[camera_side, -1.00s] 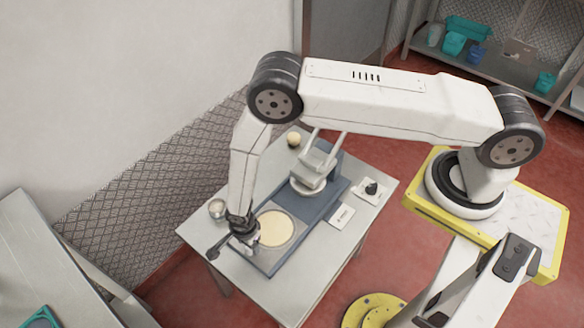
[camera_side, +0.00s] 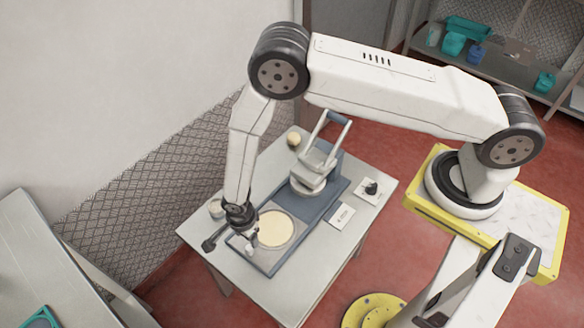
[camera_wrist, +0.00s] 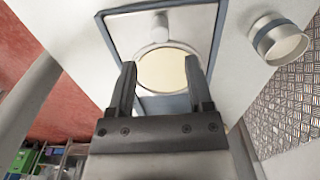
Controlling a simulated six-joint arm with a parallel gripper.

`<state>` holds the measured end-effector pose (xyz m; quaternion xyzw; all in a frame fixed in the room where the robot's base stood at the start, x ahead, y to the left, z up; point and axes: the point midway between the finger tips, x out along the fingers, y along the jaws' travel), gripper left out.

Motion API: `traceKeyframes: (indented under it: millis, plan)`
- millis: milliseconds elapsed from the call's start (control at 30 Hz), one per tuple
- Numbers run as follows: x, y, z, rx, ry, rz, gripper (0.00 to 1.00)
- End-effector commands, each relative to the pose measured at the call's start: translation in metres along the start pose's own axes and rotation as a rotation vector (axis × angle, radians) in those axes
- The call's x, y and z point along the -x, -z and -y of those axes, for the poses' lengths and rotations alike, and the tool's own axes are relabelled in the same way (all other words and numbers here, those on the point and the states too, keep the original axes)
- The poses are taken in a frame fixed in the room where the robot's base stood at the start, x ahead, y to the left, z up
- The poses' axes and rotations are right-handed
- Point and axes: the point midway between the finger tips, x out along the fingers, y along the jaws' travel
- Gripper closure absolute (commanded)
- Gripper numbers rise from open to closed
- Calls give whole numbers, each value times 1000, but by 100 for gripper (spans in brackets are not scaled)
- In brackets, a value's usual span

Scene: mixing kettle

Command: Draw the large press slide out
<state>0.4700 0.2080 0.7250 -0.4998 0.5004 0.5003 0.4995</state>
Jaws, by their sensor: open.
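The large press (camera_side: 316,172) stands on a blue base on the table, its lever with a blue grip (camera_side: 338,117) raised. Its slide (camera_side: 297,236), a flat plate carrying a round cream disc (camera_side: 276,228), sits clear in front of the press head. A pale knob (camera_side: 253,240) is at the slide's front end; it shows in the wrist view too (camera_wrist: 160,30). My gripper (camera_side: 243,226) is above the slide's front end, close to the knob. In the wrist view my gripper (camera_wrist: 160,68) is open, its fingers apart with the disc visible between them and nothing held.
A small metal cup (camera_side: 216,208) stands left of the slide; it also shows in the wrist view (camera_wrist: 279,40). A pale round object (camera_side: 294,139) is at the table's back. Two white cards (camera_side: 342,215) lie to the right, one with a dark item (camera_side: 371,188). The table's front is clear.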

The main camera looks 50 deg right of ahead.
Motion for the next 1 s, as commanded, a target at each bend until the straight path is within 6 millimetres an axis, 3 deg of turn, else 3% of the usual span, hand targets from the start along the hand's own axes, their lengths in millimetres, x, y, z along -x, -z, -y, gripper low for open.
traceKeyframes:
  millis: [700,1000]
  plan:
    - [51,0,1,0,2,1,34]
    - [63,0,0,0,0,0,34]
